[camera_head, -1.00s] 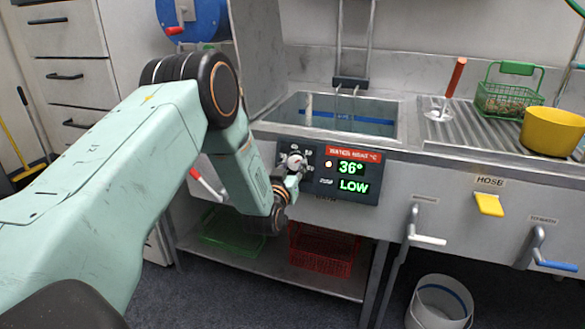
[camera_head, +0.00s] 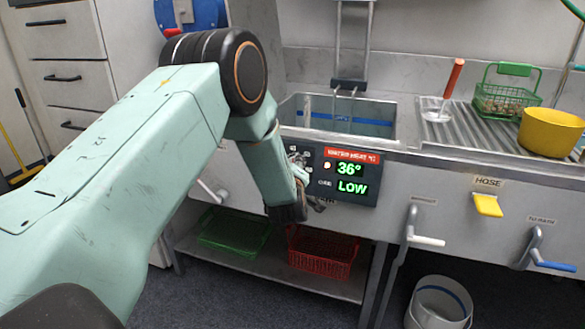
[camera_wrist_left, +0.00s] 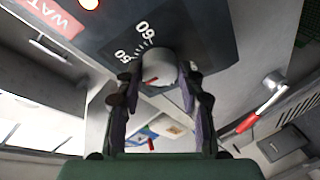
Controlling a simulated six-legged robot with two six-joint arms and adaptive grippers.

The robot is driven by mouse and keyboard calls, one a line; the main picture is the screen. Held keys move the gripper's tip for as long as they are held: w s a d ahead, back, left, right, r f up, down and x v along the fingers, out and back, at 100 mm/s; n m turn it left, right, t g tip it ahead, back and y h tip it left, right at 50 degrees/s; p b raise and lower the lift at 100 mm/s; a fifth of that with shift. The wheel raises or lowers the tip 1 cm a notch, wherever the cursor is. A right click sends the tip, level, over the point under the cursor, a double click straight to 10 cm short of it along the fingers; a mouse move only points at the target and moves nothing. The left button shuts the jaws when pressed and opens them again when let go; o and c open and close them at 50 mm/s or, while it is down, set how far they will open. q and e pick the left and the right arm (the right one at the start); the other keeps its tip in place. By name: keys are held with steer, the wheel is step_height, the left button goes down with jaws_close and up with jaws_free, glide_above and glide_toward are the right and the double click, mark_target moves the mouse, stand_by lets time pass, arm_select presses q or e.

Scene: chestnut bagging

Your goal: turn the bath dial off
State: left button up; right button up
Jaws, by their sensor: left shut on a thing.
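The bath dial (camera_wrist_left: 158,63) is a pale grey round knob on the dark control panel (camera_head: 345,182). In the left wrist view it sits between the fingertips of my left gripper (camera_wrist_left: 160,79), which is shut on it. A small red mark shows on the knob, and 50 and 60 are printed beside it. In the head view my left forearm and wrist hide the dial and most of the gripper. The panel's display (camera_head: 350,178) reads 36° and LOW in green, with a small orange light lit. My right gripper is not in view.
The panel is on the front of a steel sink (camera_head: 345,118). A yellow hose lever (camera_head: 488,205), a white-handled lever (camera_head: 428,241) and a blue-handled lever (camera_head: 556,266) stick out to the right. A red basket (camera_head: 322,258) and a green tray (camera_head: 235,232) lie on the lower shelf.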

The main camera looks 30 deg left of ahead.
arm_select(q)
steer(key=shift+w+a+r+n+g+h+b, duration=0.15)
steer(key=shift+n+g+h+b, duration=0.85)
steer(key=shift+n, duration=2.8)
steer(key=shift+s+a+r+n+g+h+b, duration=0.15)
steer(key=shift+n+h+b, duration=0.9)
steer(key=shift+n+b, duration=2.1)
steer(key=shift+w+a+r+n+g+h+b, duration=0.15)
steer(key=shift+n+g+h+b, duration=0.6)
steer(key=shift+n, duration=3.7)
steer(key=shift+t+h, duration=0.3)
steer(key=shift+h, duration=0.1)
steer(key=o, duration=1.2)
steer(key=shift+c, duration=0.2)
